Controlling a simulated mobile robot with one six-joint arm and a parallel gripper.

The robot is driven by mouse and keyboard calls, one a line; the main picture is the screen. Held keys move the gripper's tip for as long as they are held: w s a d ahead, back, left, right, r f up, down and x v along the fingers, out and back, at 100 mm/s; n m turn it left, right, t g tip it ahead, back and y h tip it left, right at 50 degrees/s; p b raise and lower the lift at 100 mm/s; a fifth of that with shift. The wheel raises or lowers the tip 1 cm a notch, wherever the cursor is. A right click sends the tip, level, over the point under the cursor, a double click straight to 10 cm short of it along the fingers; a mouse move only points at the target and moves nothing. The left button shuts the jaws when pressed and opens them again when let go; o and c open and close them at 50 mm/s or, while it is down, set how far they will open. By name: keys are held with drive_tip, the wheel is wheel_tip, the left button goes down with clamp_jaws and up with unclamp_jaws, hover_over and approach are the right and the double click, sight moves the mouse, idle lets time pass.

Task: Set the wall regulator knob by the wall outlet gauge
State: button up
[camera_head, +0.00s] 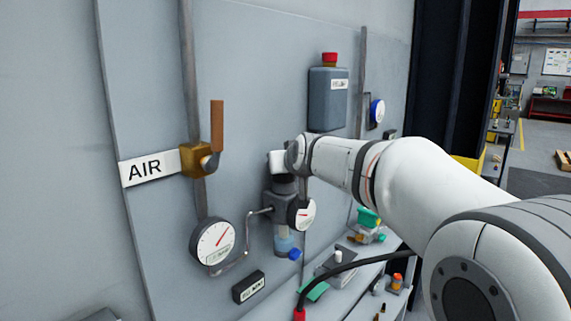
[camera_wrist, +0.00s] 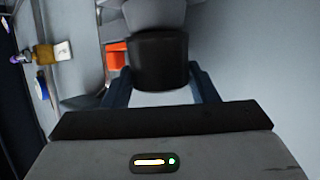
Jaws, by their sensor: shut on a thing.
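The regulator body (camera_head: 281,208) is mounted on the grey wall panel. Its dark round knob (camera_head: 284,184) is on top; in the wrist view the black knob (camera_wrist: 160,62) sits between my two fingers. My gripper (camera_wrist: 160,84) is shut on the knob; in the head view it reaches the knob from above, and the wrist hides part of it. A small white gauge (camera_head: 304,214) with a red needle is on the regulator's right side. A larger white gauge (camera_head: 213,243) hangs at left, its red needle pointing up and right. Neither scale is readable.
A brass valve (camera_head: 197,160) with an upright orange handle and an AIR sign (camera_head: 150,167) are left of the regulator. A grey box (camera_head: 328,98) with a red cap is above right. A cluttered shelf (camera_head: 345,292) lies below, crossed by a black hose (camera_head: 355,264).

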drive_tip(key=o, duration=1)
drive_tip(key=shift+b+v, duration=1.05)
drive_tip(key=shift+v, duration=2.85)
